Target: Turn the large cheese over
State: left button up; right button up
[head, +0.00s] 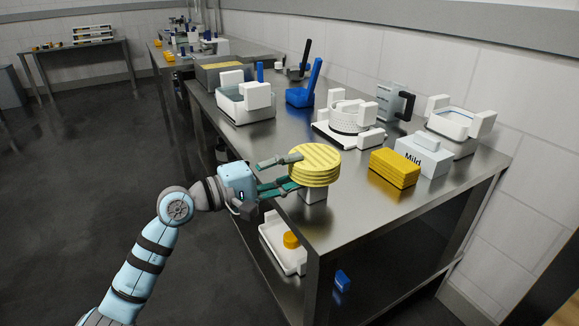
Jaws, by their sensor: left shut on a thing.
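The large cheese (315,168) is a thick yellow disc with a ridged top and ribbed sides, near the front left edge of the steel table (400,207). My left gripper (295,171) reaches in from the left and is shut on the cheese's left side, with one finger near the top and one lower down. The contact is partly hidden. My right gripper is out of view.
A yellow block (394,168) and a white box marked "Mild" (424,156) stand to the right. A lower shelf holds a white tray (281,251). The table's front right is clear.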

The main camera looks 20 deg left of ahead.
pick_arm(q)
jog(key=shift+f, duration=0.2)
dwell(0.5)
jog(key=o, duration=1.4)
jog(key=shift+c, duration=0.2)
jog(key=shift+f, duration=0.1)
